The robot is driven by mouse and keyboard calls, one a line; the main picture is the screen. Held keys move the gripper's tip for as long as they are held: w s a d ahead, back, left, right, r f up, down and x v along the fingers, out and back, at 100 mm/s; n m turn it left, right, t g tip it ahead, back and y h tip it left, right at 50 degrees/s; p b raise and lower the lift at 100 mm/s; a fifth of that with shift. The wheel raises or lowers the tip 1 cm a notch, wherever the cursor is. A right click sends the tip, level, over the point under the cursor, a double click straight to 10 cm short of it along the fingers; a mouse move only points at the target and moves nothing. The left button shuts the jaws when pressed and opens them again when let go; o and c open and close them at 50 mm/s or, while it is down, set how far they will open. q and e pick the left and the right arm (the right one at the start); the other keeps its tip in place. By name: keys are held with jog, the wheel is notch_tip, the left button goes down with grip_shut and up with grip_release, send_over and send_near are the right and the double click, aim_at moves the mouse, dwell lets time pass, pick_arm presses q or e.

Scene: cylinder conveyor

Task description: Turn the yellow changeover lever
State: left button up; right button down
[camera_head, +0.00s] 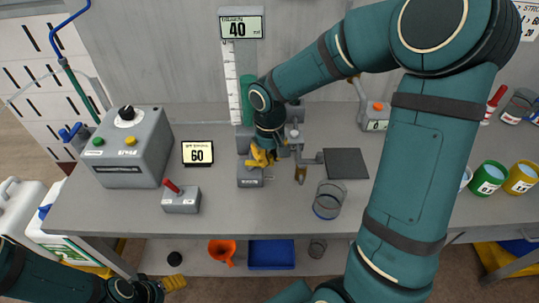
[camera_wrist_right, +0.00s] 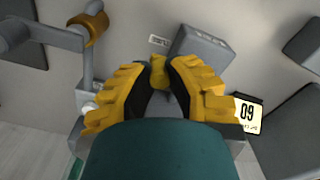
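The yellow changeover lever (camera_wrist_right: 159,72) shows in the right wrist view between the tips of my right gripper (camera_wrist_right: 160,80). Both fingers lie close against its sides, and the grip looks shut on it. In the head view my right gripper (camera_head: 262,158) points down over the small grey lever block (camera_head: 250,179) on the bench; its yellow fingers hide most of the lever. My left gripper (camera_head: 172,284) is at the bottom left, below the bench front, partly cut off; its opening cannot be made out.
A grey control box (camera_head: 133,148), a red-handled joystick box (camera_head: 181,200) and a "60" sign (camera_head: 198,153) stand left on the bench (camera_head: 110,217). A clear beaker (camera_head: 328,200) and dark plate (camera_head: 346,163) are right of the lever. A brass-coloured spout (camera_head: 300,173) is close beside my right gripper.

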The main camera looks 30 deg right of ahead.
jog(key=c, duration=1.7)
grip_release()
jog(key=shift+s+a, duration=0.5)
jog(key=shift+s, duration=0.05)
jog(key=shift+b, duration=0.3)
jog(key=shift+s+a, duration=0.25)
jog(key=shift+a, duration=0.1)
jog(key=shift+s+a, duration=0.15)
jog(key=shift+a, duration=0.1)
